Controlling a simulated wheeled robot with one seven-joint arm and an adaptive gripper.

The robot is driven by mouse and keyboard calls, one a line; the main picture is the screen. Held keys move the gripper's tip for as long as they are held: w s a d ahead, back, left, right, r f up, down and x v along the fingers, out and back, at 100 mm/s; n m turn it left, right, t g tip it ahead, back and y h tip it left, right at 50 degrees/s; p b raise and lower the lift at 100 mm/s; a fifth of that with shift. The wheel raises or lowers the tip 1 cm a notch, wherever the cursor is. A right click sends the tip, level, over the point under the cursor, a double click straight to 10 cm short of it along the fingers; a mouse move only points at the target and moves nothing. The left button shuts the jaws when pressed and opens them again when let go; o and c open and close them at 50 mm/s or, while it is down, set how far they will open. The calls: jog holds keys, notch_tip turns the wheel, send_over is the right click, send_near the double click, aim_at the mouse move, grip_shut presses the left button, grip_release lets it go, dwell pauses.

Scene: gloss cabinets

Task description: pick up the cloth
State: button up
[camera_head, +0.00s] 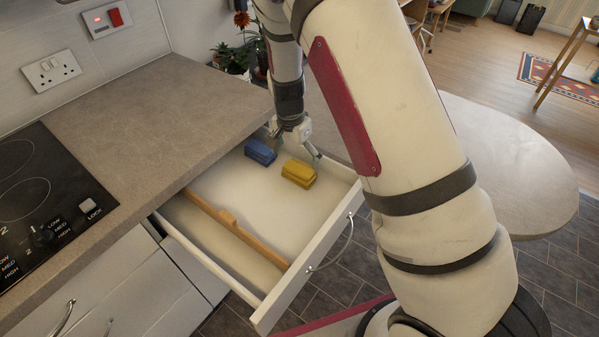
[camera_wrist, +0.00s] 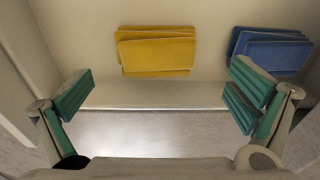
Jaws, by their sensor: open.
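A yellow folded cloth (camera_head: 299,173) lies in the open drawer (camera_head: 338,201), near its far right end. A blue folded cloth (camera_head: 260,151) lies to its left in the head view. In the wrist view the yellow cloth (camera_wrist: 157,52) is at the top middle and the blue cloth (camera_wrist: 272,48) at the top right. My gripper (camera_head: 300,140) is above the drawer's far end, close to both cloths. In the wrist view my gripper (camera_wrist: 160,98) is open, its green-padded fingers wide apart with nothing between them. The yellow cloth shows beyond the gap between the fingers.
A wooden strip (camera_head: 235,228) runs across the drawer. The drawer's side walls and front stand around the cloths. The worktop (camera_head: 150,105) with a black hob (camera_head: 42,200) is at the left, and a rounded counter (camera_head: 520,170) at the right. Potted plants stand behind.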

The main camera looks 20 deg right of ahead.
aim_at(300, 168)
jog(key=shift+w+d+f, duration=0.1)
jog(key=shift+d+f, duration=0.1)
jog(key=shift+f, duration=0.85)
jog(key=shift+w+d+f, duration=0.1)
jog(key=shift+d+f, duration=0.1)
jog(key=shift+f, duration=0.9)
jog(key=shift+d+f, duration=0.2)
jog(key=shift+f, duration=0.85)
jog(key=c, duration=1.1)
